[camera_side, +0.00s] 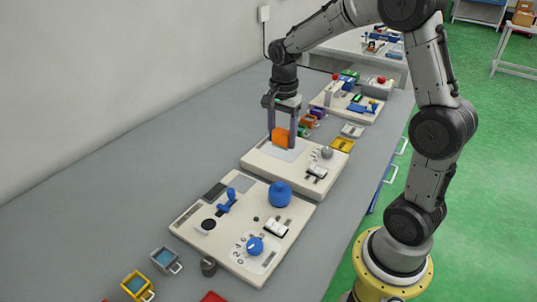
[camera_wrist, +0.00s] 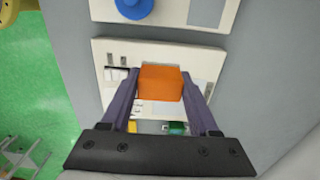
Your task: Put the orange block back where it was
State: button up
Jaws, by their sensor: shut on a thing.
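The orange block (camera_side: 280,137) is held between the two purple-grey fingers of my gripper (camera_side: 283,130). In the side view it is over the left back part of the middle board (camera_side: 258,163), by a light grey patch (camera_side: 284,149) on that board. I cannot tell whether the block touches the board. In the wrist view the orange block (camera_wrist: 161,83) sits between the fingers of my gripper (camera_wrist: 162,88), and the board (camera_wrist: 102,50) shows behind it. The block hides part of the board.
The middle board has a grey knob (camera_side: 327,153) and a white switch (camera_side: 317,171).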

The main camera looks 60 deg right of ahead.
send_over(268, 163)
notch_tip(268, 163, down, 6)
jog(key=shift+f, duration=0.2)
jog(key=shift+s+f, duration=0.1)
jog(key=shift+f, duration=1.35)
jog(key=shift+f, duration=0.1)
jog(key=o, duration=1.2)
